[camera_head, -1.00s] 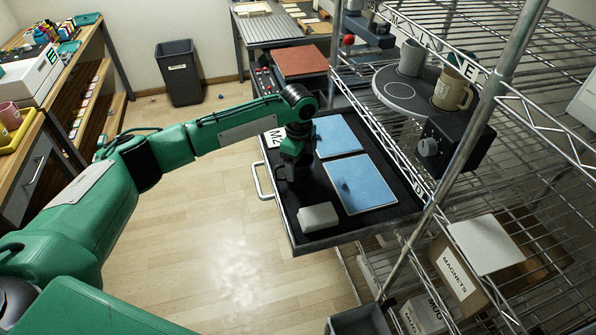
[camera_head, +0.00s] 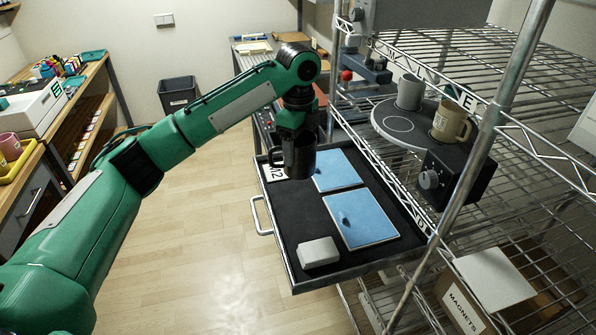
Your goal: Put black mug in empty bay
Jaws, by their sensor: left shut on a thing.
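My left gripper (camera_head: 295,132) is shut on a black mug (camera_head: 298,160) and points down. It holds the mug upright above the pulled-out tray (camera_head: 300,225), near its back left part. The mug's handle shows on its left side. A round dark plate (camera_head: 418,141) on the wire shelf to the right carries a grey mug (camera_head: 409,92) and a tan mug (camera_head: 450,122). A bare ringed bay (camera_head: 397,124) shows at the plate's front left. My right gripper is not in view.
The tray holds two blue pads (camera_head: 362,220), a white block (camera_head: 318,252) and a label. A shelf post (camera_head: 480,130) stands right of the plate. A black box with a knob (camera_head: 428,180) sits at the plate's front. Open floor lies left of the tray.

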